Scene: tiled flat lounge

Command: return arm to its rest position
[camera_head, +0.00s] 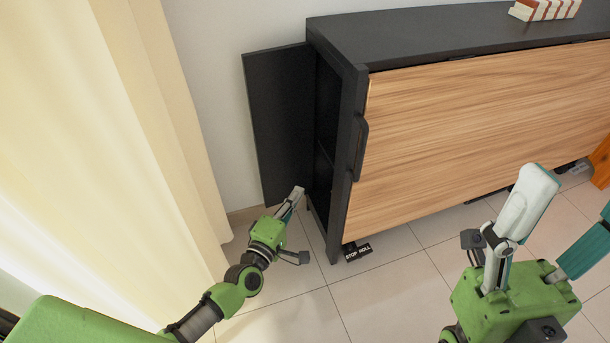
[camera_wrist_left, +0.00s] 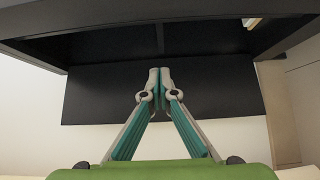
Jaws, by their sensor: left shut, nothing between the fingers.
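My left gripper (camera_head: 297,193) reaches in from the lower left in the head view. Its fingertips are together with nothing between them, near the lower edge of the open black door (camera_head: 278,120) of a sideboard. In the left wrist view the closed fingertips (camera_wrist_left: 160,74) show in front of a black panel (camera_wrist_left: 215,90). My right gripper (camera_head: 572,195) is at the lower right of the head view, fingers spread apart and empty, in front of the sideboard's wooden front (camera_head: 470,125).
The sideboard has a black top (camera_head: 420,32) and a dark handle (camera_head: 360,148). A cream curtain (camera_head: 110,130) hangs at the left. A black item marked "STOP ROLL" (camera_head: 358,252) lies below the sideboard's front. The tiled floor (camera_head: 385,300) between my arms is clear.

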